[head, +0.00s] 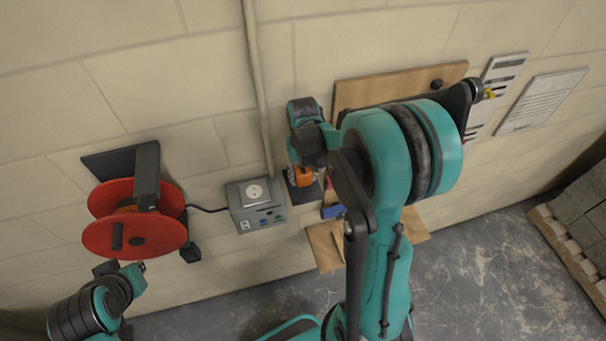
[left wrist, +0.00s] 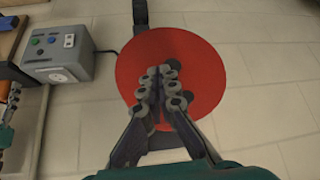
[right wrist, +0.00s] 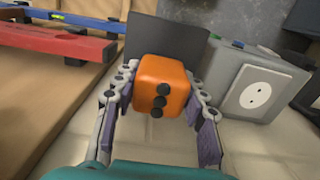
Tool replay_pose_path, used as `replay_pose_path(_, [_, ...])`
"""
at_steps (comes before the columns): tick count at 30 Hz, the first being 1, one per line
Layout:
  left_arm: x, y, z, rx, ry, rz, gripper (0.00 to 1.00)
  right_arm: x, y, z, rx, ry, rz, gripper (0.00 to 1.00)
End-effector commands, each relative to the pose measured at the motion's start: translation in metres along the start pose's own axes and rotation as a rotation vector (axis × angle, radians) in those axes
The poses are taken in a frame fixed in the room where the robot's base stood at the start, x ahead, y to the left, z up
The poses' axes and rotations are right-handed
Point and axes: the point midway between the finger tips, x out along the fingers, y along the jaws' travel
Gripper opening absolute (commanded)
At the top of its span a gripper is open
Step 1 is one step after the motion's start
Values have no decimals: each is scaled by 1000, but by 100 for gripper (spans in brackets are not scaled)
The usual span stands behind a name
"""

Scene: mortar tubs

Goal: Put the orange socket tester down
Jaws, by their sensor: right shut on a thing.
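The orange socket tester (right wrist: 160,82) is a rounded orange block with several black dots on its near face. My right gripper (right wrist: 162,98) is shut on it, one finger on each side. In the head view the tester (head: 303,177) shows partly below my right gripper (head: 302,168), in front of a small dark plate (head: 305,196). That plate (right wrist: 165,38) also shows behind the tester in the right wrist view; I cannot tell whether they touch. My left gripper (left wrist: 162,82) is shut and empty, with a red cable reel (left wrist: 195,65) behind its fingers.
A grey socket box (head: 255,204) is on the wall just left of the dark plate. The reel (head: 135,219) hangs further left. A wooden shelf with a red level (right wrist: 55,40) is on the other side. A wooden board (head: 400,86) and paper sheets (head: 542,101) are on the wall.

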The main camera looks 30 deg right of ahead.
Motion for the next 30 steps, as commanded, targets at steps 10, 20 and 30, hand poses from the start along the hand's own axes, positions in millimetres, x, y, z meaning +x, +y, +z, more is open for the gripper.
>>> replay_pose_path(10, [10,0,7,0,0,0,0,12,0,0,0,0,0,0])
replay_pose_path(20, [10,0,7,0,0,0,0,11,0,0,0,0,0,63])
replay_pose_path(30, [0,0,0,0,0,0,0,0,0,0,0,0,0,63])
